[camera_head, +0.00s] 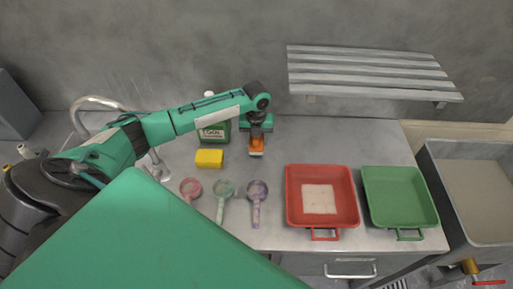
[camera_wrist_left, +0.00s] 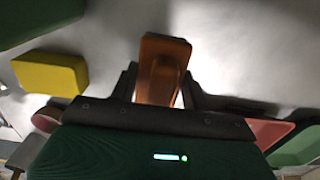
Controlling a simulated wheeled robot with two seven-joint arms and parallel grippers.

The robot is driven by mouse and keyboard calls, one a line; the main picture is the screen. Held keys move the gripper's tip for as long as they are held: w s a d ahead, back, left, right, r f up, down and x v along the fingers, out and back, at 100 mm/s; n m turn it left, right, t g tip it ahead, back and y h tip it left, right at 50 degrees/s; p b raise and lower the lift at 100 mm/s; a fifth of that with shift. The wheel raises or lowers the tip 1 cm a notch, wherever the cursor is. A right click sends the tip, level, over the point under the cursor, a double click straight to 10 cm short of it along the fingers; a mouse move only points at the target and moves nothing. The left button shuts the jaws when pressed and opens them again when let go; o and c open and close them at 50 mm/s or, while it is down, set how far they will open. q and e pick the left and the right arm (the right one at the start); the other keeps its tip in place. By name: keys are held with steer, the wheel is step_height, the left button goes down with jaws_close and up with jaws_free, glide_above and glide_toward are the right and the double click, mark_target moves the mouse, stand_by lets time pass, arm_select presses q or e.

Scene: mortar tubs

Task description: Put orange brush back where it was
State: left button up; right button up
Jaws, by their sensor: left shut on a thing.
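The orange brush (camera_head: 257,146) is in the jaws of my left gripper (camera_head: 256,138), near the back of the steel counter. The left wrist view shows the orange brush (camera_wrist_left: 162,70) between the two dark fingers of the left gripper (camera_wrist_left: 162,88). The fingers are shut on it. I cannot tell whether the brush touches the counter. A yellow sponge (camera_head: 209,158) lies to the left of the brush, and it also shows in the left wrist view (camera_wrist_left: 50,73). My right gripper is not in view.
Pink, green and purple scoops (camera_head: 257,190) lie in front. A red tub (camera_head: 293,196) with a pale square inside and a green tub (camera_head: 400,197) stand to the right. A slatted shelf (camera_head: 370,75) hangs on the wall.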

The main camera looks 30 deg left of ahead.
mark_target(256, 146)
arm_select(q)
step_height(256, 146, down, 4)
steer(key=b, duration=0.3)
steer(key=shift+r, duration=0.1)
steer(key=shift+f, duration=0.2)
steer(key=o, duration=0.9)
